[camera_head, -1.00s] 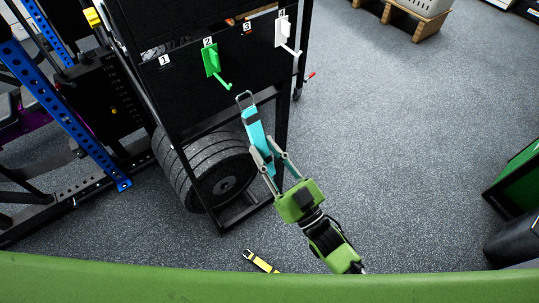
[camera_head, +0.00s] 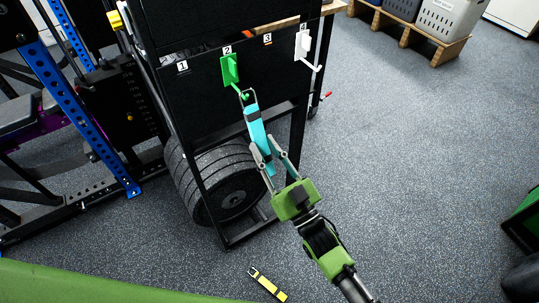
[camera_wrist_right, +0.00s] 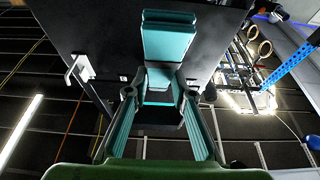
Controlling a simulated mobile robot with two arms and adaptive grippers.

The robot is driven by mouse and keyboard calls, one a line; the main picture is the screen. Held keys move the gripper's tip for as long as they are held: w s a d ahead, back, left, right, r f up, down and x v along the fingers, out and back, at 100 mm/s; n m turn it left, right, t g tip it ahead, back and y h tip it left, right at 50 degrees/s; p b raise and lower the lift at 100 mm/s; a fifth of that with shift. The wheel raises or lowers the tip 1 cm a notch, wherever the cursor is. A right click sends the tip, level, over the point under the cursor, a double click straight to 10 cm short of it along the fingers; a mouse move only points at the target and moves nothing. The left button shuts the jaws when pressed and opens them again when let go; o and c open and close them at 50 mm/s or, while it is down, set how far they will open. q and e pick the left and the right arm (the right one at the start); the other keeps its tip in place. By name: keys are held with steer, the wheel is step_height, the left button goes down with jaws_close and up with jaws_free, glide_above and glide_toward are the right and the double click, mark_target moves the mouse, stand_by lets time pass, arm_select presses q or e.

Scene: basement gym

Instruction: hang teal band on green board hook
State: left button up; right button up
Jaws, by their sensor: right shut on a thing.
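My right gripper (camera_head: 273,160) is shut on the teal band (camera_head: 257,128), with one finger on each side of it. The band points up toward the black board (camera_head: 200,95), with a thin dark loop at its upper end. In the head view that loop overlaps the tip of the green hook (camera_head: 231,71) under label 2; I cannot tell whether it is around the hook or in front of it. In the right wrist view the teal band (camera_wrist_right: 168,40) extends ahead between the fingers, and the green hook is hidden. My left gripper is not in view.
A white hook (camera_head: 304,45) is at label 4. Black weight plates (camera_head: 225,185) sit under the board. A yellow-and-black band (camera_head: 268,284) lies on the floor. A blue upright (camera_head: 95,120) stands at left. Open floor lies to the right.

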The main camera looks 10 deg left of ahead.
steer(key=shift+w+a+f+b, duration=0.1)
steer(key=shift+w+a+b, duration=0.45)
steer(key=shift+w+a, duration=0.25)
steer(key=shift+w+a+f+b, duration=0.25)
steer(key=shift+w+f+b, duration=0.25)
steer(key=shift+f+b, duration=0.4)
steer(key=o, duration=1.2)
